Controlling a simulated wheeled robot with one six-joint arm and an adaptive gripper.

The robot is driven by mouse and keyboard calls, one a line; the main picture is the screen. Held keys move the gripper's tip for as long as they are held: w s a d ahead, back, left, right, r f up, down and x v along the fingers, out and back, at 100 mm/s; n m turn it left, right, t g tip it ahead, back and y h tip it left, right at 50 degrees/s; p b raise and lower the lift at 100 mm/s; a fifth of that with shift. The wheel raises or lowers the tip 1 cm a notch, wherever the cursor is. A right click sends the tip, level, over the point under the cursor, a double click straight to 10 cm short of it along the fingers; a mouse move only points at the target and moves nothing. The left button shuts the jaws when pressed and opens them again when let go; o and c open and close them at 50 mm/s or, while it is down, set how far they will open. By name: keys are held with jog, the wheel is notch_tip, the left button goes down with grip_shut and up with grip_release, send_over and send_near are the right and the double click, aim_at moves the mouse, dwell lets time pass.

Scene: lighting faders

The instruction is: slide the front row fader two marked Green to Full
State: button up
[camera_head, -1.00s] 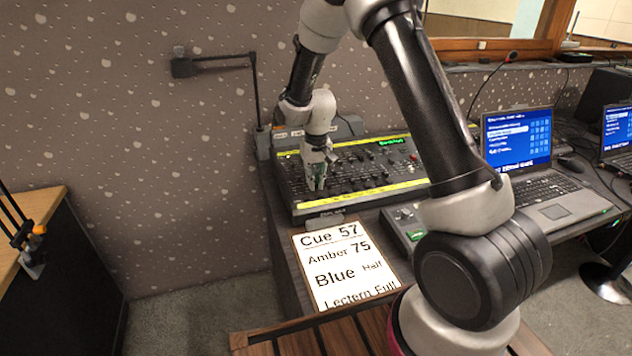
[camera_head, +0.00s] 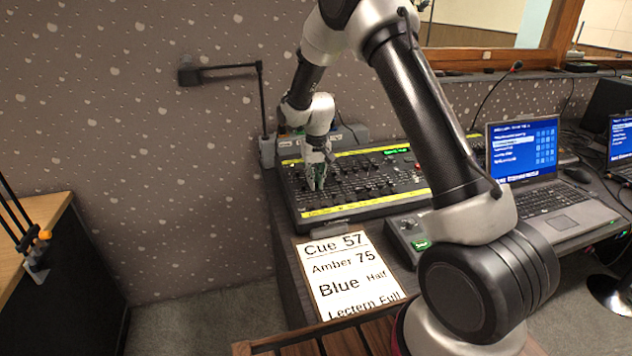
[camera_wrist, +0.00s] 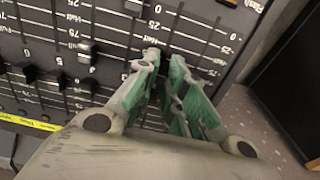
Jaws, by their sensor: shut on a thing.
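The lighting console (camera_head: 350,205) is a dark desk with rows of faders and yellow label strips. In the head view my gripper (camera_head: 316,186) reaches down onto its left part, among the front row faders. In the wrist view my gripper's green-padded fingers (camera_wrist: 163,62) are close together over the fader slots. The fader knob between the fingertips is hidden. The scale marks read 0, 25, 50, 75 and Full. The Green label cannot be read in either view.
A cue sheet (camera_head: 350,285) lies in front of the console. A small control box (camera_head: 408,236) and a laptop (camera_head: 525,165) stand to the right. The floor at left is clear.

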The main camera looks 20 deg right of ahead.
jog(key=o, duration=0.4)
jog(key=shift+o, duration=0.2)
jog(key=shift+r, duration=1.3)
jog(key=shift+r, duration=0.3)
notch_tip(320, 180, up, 11)
jog(key=s, duration=0.1)
jog(key=shift+r, duration=0.15)
